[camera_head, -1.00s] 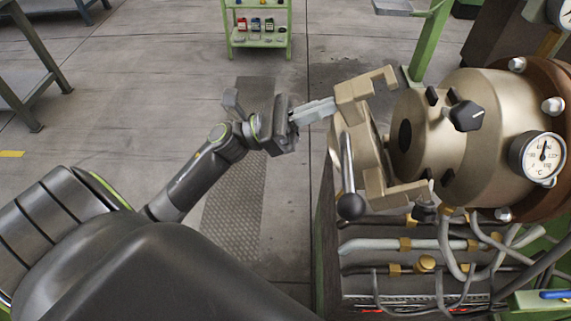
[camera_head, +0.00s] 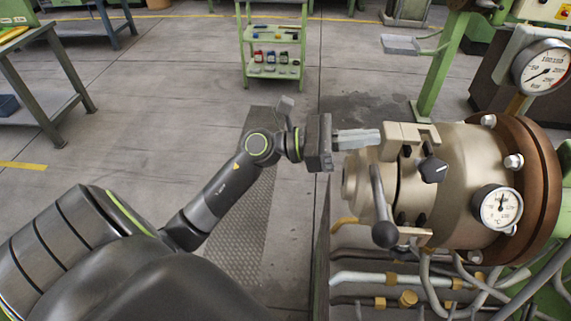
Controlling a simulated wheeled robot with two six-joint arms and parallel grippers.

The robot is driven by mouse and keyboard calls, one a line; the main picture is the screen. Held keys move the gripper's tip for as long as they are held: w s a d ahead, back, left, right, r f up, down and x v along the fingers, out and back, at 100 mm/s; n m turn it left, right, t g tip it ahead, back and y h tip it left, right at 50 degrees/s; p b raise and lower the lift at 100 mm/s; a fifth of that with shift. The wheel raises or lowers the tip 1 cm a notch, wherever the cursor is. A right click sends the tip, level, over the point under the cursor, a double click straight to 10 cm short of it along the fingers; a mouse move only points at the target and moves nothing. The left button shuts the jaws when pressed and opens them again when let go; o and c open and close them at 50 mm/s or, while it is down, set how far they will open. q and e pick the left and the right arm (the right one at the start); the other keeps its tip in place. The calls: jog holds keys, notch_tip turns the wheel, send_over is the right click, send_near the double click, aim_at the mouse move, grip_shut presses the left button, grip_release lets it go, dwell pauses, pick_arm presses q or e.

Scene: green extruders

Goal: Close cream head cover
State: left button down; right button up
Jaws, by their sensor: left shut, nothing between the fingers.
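The cream head cover (camera_head: 355,180) now sits against the front of the cream extruder head (camera_head: 460,185), with its upper clamp arm (camera_head: 408,132) lying over the head's top edge. A bar handle with a dark ball knob (camera_head: 386,234) hangs on the cover's near side. My left gripper (camera_head: 378,138) is shut, its pale fingers level and pointing right, with the tips at the cover's upper clamp arm. I cannot tell whether the tips touch it. My right gripper is not in view.
A pressure gauge (camera_head: 543,67) and a temperature gauge (camera_head: 499,208) are by the head. Pipes (camera_head: 400,280) run below it. A green shelf cart (camera_head: 272,58) stands behind. A workbench (camera_head: 40,85) is at the left. The floor between is clear.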

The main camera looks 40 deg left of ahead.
pick_arm(q)
jog(key=shift+w+d+r, duration=0.2)
jog(key=shift+d, duration=0.1)
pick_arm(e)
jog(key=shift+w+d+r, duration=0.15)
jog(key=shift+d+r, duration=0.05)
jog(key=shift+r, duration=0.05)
pick_arm(q)
jog(key=shift+r, duration=0.15)
